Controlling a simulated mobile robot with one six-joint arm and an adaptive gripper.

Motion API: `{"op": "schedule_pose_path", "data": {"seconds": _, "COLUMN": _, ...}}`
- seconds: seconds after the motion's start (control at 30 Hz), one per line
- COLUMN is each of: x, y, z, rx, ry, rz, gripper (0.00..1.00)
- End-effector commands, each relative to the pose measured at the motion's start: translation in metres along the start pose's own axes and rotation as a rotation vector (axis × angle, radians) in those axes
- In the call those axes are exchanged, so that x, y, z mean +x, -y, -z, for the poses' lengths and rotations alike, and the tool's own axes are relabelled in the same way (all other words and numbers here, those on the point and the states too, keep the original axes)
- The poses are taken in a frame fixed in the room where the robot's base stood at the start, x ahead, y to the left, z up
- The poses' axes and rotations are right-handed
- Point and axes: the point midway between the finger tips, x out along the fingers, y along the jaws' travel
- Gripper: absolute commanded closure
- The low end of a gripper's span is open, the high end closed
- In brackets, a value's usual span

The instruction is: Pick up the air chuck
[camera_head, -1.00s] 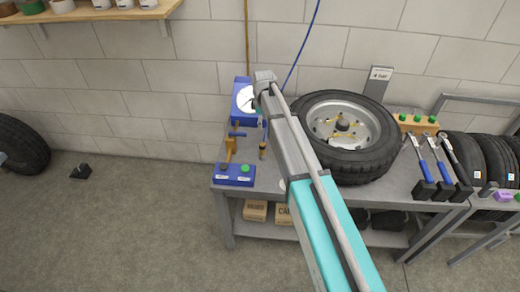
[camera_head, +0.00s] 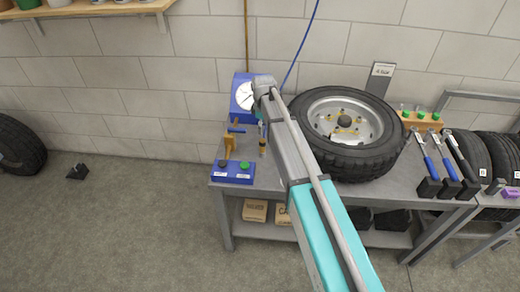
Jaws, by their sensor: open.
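A blue-handled piece (camera_head: 236,130) rests on a yellow upright holder (camera_head: 229,147) at the left of the grey workbench (camera_head: 290,190). It may be the air chuck, but it is too small to be sure. A small brass-coloured piece (camera_head: 262,147) stands just right of it. My arm reaches over the bench from the lower right. My gripper (camera_head: 262,128) hangs below the wrist, just right of the blue-handled piece and above the brass-coloured piece. It is mostly hidden and appears empty; its jaws are open. Contact cannot be made out.
A blue gauge unit (camera_head: 241,112) stands behind the holder, with a blue hose (camera_head: 301,45) nearby. A blue box with buttons (camera_head: 233,172) is at the bench's front left. A wheel with its tyre (camera_head: 375,165) fills the middle right. Blue-handled tools (camera_head: 428,165) stand at the right.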

Motion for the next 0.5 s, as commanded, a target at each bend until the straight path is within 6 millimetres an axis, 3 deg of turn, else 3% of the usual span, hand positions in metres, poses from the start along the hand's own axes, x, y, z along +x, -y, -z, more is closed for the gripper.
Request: {"op": "schedule_pose_path", "data": {"seconds": 0.5, "x": 0.038, "y": 0.0, "z": 0.0, "rx": 0.0, "ry": 0.0, "rz": 0.0, "gripper": 0.22}}
